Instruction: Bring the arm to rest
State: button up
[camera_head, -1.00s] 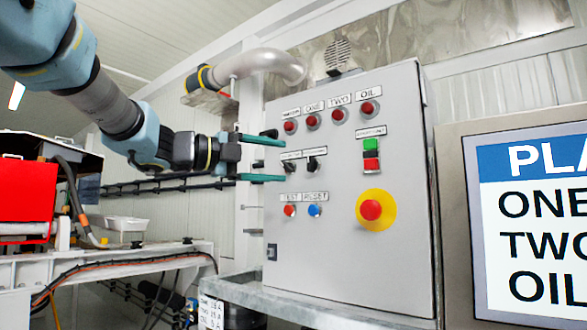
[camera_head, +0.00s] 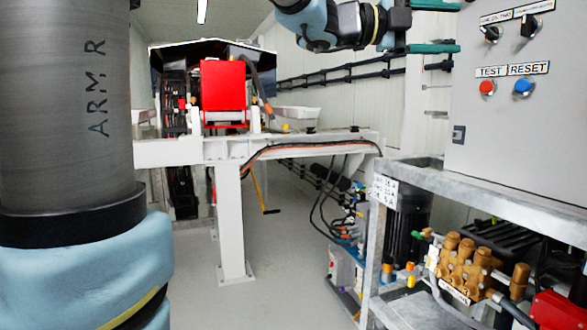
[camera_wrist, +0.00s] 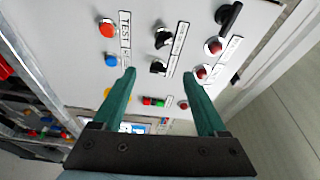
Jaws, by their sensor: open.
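My gripper (camera_head: 436,27) is at the top of the head view, its two green fingers apart and pointing right toward the grey control box (camera_head: 540,125). In the wrist view my gripper (camera_wrist: 160,84) is open with nothing between its fingers. Beyond the fingertips the panel face shows black rotary switches (camera_wrist: 160,38), red lamps (camera_wrist: 201,72), an orange-red TEST button (camera_wrist: 107,29) and a blue RESET button (camera_wrist: 111,60). I cannot tell from these views exactly how far the fingertips are from the panel. The arm reaches across the head view's top.
A galvanized frame (camera_head: 470,181) carries the box, with brass pumps (camera_head: 464,264) and hoses below. A white steel beam on a post (camera_head: 233,220) stands left of it, with a red unit (camera_head: 223,84) behind. Grey floor (camera_head: 290,285) is open between post and frame.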

jog(key=w+a+f+n+t+y+p, duration=0.1)
jog(key=w+a+f+n+t, duration=0.15)
jog(key=w+n, duration=0.2)
jog(key=w+a+f+n+t, duration=0.1)
jog(key=w+a+n+t, duration=0.15)
jog(key=w+t, duration=0.2)
jog(key=w+a+f+n+t+y+p, duration=0.1)
jog(key=w+a+f+n+t+y, duration=0.2)
jog(key=w+a+f+n+y, duration=0.35)
jog(key=w+a+f+n+t+y+p, duration=0.15)
jog(key=w+a+f+n+y, duration=0.25)
jog(key=a+f+n, duration=0.45)
jog(key=s+a+f+n+y, duration=0.2)
jog(key=a+f+n+y, duration=0.2)
jog(key=a+f, duration=0.45)
jog(key=s+a+f+n+g+y+p, duration=0.1)
jog(key=s+a+f+n+g, duration=0.3)
jog(key=s+f, duration=0.3)
jog(key=s+a+f+n+g+y+p, duration=0.1)
jog(key=s+a+f+n+g, duration=0.3)
jog(key=s+f, duration=0.3)
jog(key=s+a+g, duration=0.1)
jog(key=s, duration=0.3)
jog(key=shift+s+a, duration=0.25)
jog(key=shift+a, duration=0.1)
jog(key=shift+y, duration=0.25)
